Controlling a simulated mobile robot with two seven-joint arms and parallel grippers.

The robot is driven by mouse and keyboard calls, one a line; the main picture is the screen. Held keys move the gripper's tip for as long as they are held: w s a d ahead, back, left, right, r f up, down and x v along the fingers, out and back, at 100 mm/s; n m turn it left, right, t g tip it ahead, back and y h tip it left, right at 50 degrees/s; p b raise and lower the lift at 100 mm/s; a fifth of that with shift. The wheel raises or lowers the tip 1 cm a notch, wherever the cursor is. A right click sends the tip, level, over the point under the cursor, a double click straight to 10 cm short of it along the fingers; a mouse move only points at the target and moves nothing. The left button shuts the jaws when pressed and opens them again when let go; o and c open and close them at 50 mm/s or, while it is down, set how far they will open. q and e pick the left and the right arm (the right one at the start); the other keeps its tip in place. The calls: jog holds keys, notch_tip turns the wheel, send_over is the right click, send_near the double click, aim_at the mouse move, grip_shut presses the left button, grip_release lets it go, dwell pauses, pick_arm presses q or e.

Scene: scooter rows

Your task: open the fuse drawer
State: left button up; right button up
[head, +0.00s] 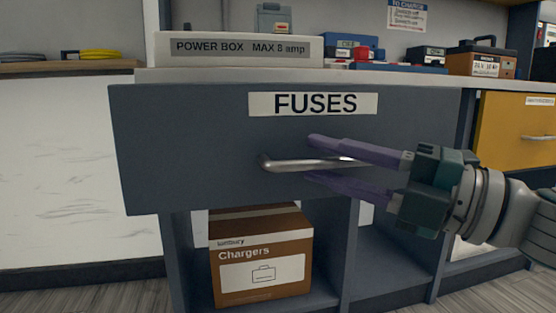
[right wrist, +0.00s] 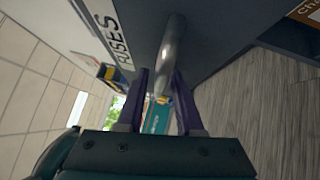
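The fuse drawer is a dark grey-blue front (head: 190,140) with a white FUSES label (head: 312,104) in the head view. Its metal bar handle (head: 290,164) runs sideways below the label; the handle also shows in the right wrist view (right wrist: 171,45). My right gripper (head: 311,158) comes in from the right with its purple fingers apart, one above and one below the handle's right part. A gap shows between each finger and the bar, so it is not gripped. The handle's right end is partly hidden by the upper finger. My left gripper is not in view.
A white power box (head: 240,50) stands on the counter above the drawer. A brown Chargers box (head: 262,265) sits on the open shelf below. A yellow drawer (head: 510,125) is at the right. The floor (right wrist: 250,120) is clear in the right wrist view.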

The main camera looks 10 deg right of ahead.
jog(key=shift+o, duration=0.6)
jog(key=p+v, duration=0.2)
jog(key=v, duration=0.8)
